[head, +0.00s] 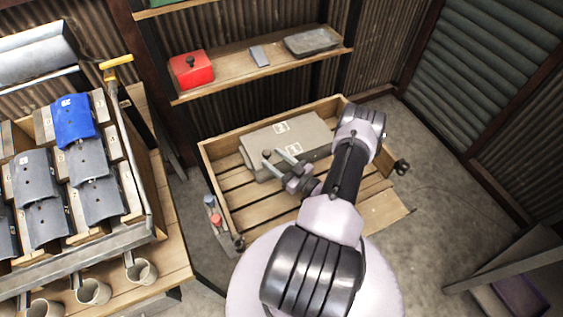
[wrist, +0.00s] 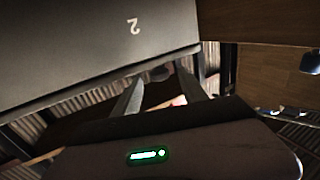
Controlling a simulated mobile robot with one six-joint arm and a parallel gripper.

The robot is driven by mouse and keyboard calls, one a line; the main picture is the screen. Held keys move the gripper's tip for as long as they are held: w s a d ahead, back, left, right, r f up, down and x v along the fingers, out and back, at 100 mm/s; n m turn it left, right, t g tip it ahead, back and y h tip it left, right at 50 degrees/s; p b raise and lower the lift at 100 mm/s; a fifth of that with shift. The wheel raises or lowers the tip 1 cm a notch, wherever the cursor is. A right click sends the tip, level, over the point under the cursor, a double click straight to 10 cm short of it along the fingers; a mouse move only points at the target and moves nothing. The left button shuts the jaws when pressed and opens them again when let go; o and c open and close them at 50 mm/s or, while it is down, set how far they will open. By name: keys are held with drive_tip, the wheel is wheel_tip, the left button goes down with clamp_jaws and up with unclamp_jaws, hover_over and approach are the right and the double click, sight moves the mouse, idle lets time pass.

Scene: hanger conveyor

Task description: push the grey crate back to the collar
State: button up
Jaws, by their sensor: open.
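The grey crate (head: 305,133) lies flat, with pale labels on its top, towards the back of a slatted wooden pallet. The wooden collar (head: 271,121) is the raised board edge round the pallet; it runs behind the crate. My gripper (head: 273,153) is open and empty at the near left side of the crate, its fingers pointing to it. In the wrist view the crate (wrist: 90,45) fills the upper left and shows a white 2. My gripper's fingers (wrist: 162,92) show below it. I cannot tell whether they touch it. My arm hides the pallet's right part.
A shelf (head: 225,82) above the back bears a red box (head: 191,69) and a grey tray (head: 312,41). A rack of grey and blue pieces (head: 73,122) and several cups (head: 93,291) stand at the left.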

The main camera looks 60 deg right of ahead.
sight(266, 152)
drive_tip(key=shift+w+d+b, duration=0.15)
drive_tip(key=shift+w+b, duration=0.05)
drive_tip(key=shift+w, duration=0.95)
drive_tip(key=shift+w+d+b, duration=0.1)
drive_tip(key=shift+w+b, duration=0.1)
drive_tip(key=shift+w, duration=0.95)
drive_tip(key=shift+c, duration=0.2)
clamp_jaws()
drive_tip(key=shift+o, duration=0.6)
unclamp_jaws()
